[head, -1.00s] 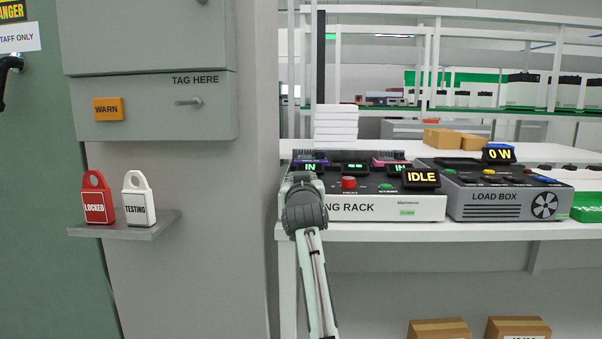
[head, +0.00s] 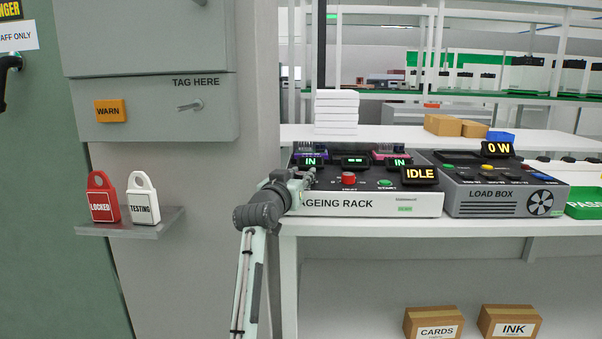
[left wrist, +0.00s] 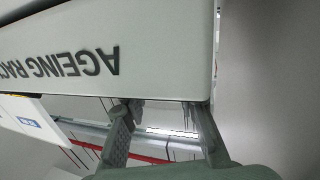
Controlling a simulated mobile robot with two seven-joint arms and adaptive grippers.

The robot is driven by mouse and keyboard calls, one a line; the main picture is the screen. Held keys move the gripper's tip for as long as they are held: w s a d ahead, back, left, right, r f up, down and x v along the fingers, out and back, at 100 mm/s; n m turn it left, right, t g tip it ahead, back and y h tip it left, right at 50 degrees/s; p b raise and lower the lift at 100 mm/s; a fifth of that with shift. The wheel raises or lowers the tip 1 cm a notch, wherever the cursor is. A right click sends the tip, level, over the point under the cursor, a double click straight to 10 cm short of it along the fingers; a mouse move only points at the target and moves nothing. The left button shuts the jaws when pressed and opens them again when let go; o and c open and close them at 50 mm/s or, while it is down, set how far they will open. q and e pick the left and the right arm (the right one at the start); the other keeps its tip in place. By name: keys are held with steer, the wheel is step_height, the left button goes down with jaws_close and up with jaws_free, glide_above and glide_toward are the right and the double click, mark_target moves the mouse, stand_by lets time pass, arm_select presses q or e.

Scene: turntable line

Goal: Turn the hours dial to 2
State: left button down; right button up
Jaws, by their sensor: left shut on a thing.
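The ageing rack (head: 425,203) is a dark-topped unit with a white front on the white bench. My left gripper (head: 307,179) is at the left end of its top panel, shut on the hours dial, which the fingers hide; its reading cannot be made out. In the left wrist view the fingers (left wrist: 165,106) reach past the edge of the rack's front, and their tips are partly hidden. A green dashed display (head: 355,161) is lit at the panel's back, and an amber display (head: 419,174) reads IDLE. My right gripper is not in view.
A red button (head: 348,180) and a green start button (head: 384,183) are close to the right of my gripper. The load box (head: 490,203) stands beside the rack. A grey wall and a small shelf (head: 150,223) with two tags are to the left.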

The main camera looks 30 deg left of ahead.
mark_target(301, 173)
arm_select(q)
steer(key=shift+m+h, duration=0.3)
stand_by(0.4)
steer(key=c, duration=1.2)
jaws_free()
steer(key=shift+r, duration=0.1)
step_height(301, 173, up, 10)
steer(key=shift+f, duration=0.1)
